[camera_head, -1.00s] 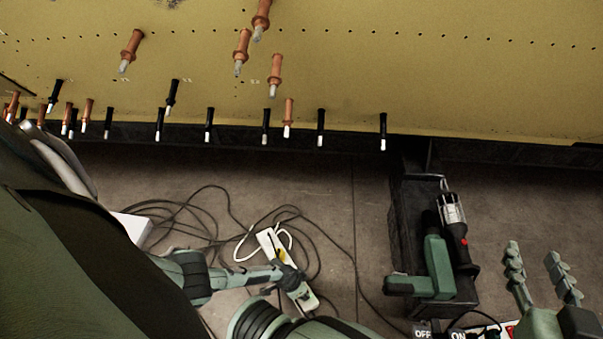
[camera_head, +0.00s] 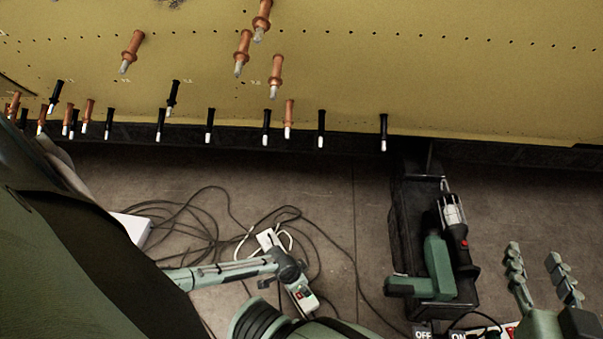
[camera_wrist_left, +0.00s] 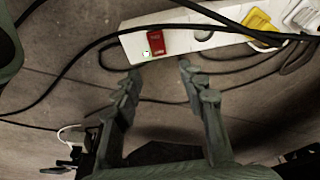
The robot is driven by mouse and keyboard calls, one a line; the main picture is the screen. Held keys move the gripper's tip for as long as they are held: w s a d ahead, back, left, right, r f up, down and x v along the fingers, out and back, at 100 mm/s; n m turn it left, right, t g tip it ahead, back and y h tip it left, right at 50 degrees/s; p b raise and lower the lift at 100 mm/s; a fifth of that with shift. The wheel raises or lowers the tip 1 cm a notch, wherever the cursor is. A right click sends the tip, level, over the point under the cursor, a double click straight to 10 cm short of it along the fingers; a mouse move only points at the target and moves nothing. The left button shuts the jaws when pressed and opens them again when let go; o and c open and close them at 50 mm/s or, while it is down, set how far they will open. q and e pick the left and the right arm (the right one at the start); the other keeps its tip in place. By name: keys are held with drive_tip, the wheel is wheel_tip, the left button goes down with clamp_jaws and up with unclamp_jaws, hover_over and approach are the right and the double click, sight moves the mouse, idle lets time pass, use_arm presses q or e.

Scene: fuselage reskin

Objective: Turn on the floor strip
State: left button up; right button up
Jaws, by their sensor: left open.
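The white floor strip (camera_head: 305,301) lies on the floor among black cables, with a red switch (camera_head: 299,295) near its front end. In the left wrist view the strip (camera_wrist_left: 205,40) crosses the top, with the red switch (camera_wrist_left: 156,43), a small green mark beside it and a yellow plug (camera_wrist_left: 259,22). My left gripper (camera_wrist_left: 160,76) is open and empty, its fingertips just below the switch in that view and apart from it. In the head view my left gripper (camera_head: 288,268) covers the strip's middle. My right gripper (camera_head: 534,257) is open and empty at the lower right.
A black bin (camera_head: 405,215) holds a green tool (camera_head: 438,262) and a caged lamp (camera_head: 452,212). Another strip with OFF and ON labels (camera_head: 458,335) shows at the bottom edge. Loose cables (camera_head: 190,215) lie on the floor. The yellow panel (camera_head: 330,65) with several fasteners hangs above.

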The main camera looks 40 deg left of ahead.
use_arm(q)
wheel_tip(320, 180, up, 4)
drive_tip(key=shift+f, duration=0.25)
drive_tip(key=shift+d, duration=0.15)
idle(0.4)
